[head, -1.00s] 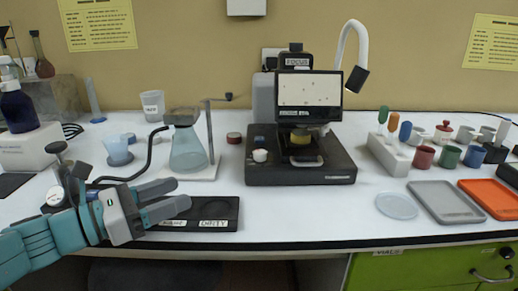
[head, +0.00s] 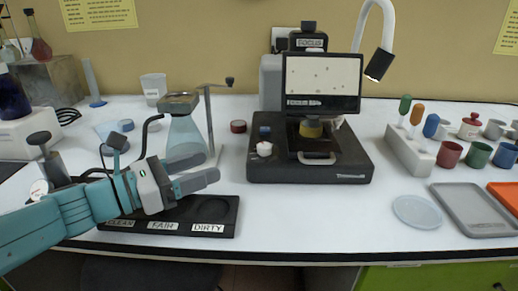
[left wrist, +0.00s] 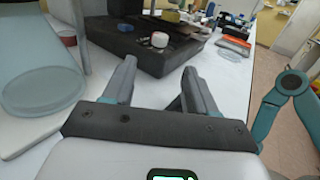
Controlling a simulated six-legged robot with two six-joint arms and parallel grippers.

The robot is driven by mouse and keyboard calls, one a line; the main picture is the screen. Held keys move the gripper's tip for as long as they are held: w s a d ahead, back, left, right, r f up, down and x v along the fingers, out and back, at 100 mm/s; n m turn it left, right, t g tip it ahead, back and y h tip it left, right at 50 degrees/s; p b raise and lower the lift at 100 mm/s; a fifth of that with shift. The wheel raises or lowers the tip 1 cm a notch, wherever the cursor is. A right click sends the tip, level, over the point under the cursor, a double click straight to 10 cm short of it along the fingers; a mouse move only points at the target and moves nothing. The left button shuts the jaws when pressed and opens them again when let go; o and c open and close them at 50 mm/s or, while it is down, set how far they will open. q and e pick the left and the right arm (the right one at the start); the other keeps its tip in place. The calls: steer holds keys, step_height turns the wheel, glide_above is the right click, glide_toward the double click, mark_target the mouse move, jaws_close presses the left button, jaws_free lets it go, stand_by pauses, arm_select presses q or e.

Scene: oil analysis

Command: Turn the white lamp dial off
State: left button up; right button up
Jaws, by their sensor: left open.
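The white lamp dial (head: 264,149) is a small round white knob on the left side of the black microscope base (head: 350,160). It also shows in the left wrist view (left wrist: 160,40), beyond the fingertips. My left gripper (head: 211,167) is open and empty, above the bench to the left of the dial and apart from it. Its two fingers (left wrist: 160,70) point toward the microscope in the left wrist view. A blue knob (head: 265,131) sits just behind the dial. My right gripper is in neither view.
A conical glass flask (head: 185,138) on a stand is just behind my left gripper. A black tray (head: 172,242) labelled CLEAN, FAIR and DIRTY lies below it. A red-brown jar (head: 238,126) stands behind, left of the microscope. Bench right of the tray is clear.

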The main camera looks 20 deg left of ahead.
mark_target(258, 157)
arm_select(q)
steer(key=b+x, duration=0.1)
steer(key=x, duration=1.2)
steer(key=shift+b, duration=0.35)
steer(key=c, duration=1.1)
